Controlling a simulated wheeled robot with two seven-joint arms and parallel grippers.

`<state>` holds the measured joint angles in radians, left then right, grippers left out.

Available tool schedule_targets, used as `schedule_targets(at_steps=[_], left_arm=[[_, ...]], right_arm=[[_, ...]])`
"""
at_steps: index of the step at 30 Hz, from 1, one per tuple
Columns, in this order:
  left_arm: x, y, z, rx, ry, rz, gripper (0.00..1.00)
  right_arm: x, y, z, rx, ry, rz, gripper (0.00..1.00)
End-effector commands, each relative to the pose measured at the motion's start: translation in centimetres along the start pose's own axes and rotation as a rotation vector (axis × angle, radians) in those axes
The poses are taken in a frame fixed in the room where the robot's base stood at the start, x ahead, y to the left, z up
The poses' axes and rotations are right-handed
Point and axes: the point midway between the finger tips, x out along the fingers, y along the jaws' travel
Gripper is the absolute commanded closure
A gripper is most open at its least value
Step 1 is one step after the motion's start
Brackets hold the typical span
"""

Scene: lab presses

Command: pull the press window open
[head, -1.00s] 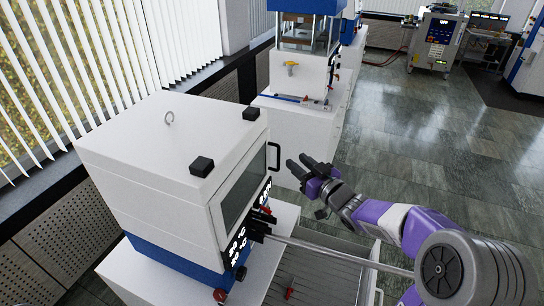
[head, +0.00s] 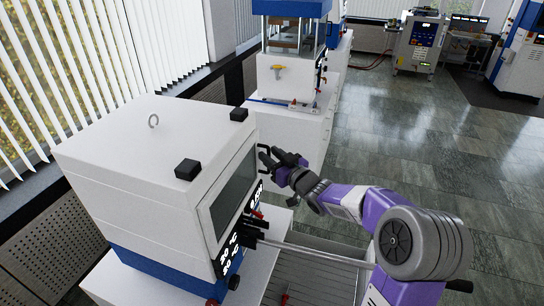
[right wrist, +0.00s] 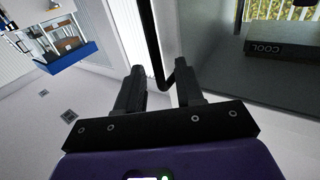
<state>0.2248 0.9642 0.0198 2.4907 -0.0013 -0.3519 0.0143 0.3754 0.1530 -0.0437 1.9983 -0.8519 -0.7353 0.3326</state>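The press window (head: 233,192) is a dark pane in a light frame on the front of the white press (head: 150,160). It looks flush with the press front. Its black bar handle (head: 262,158) sits at the frame's far edge. My right gripper (head: 272,163) is at this handle. In the right wrist view my right gripper (right wrist: 160,75) has its two fingers apart, with the lower bend of the handle (right wrist: 165,80) showing between or just beyond them. I cannot tell whether they touch. The pane (right wrist: 275,75) is to the right there. My left gripper is out of view.
A metal rod (head: 310,250) and small knobs stick out of the press front below the window. A second press (head: 290,120) stands behind on a white cabinet. Blinds (head: 90,80) line the left wall. Open tiled floor (head: 420,150) lies to the right.

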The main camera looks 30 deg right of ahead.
Motion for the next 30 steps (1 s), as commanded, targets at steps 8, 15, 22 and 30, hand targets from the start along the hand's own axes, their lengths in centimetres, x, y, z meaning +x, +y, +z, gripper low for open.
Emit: schedule_targets(at_steps=[8, 15, 22, 30], left_arm=[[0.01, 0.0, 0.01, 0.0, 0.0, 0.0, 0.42], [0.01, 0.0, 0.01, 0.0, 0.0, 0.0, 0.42], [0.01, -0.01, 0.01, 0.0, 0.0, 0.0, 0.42], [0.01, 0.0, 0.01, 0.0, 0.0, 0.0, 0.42]], right_arm=[[-0.02, 0.0, 0.0, 0.0, 0.0, 0.0, 0.81], [-0.04, 0.0, 0.0, 0.0, 0.0, 0.0, 1.0], [-0.04, -0.01, 0.0, 0.0, 0.0, 0.0, 1.0], [-0.04, -0.01, 0.01, 0.0, 0.0, 0.0, 1.0]])
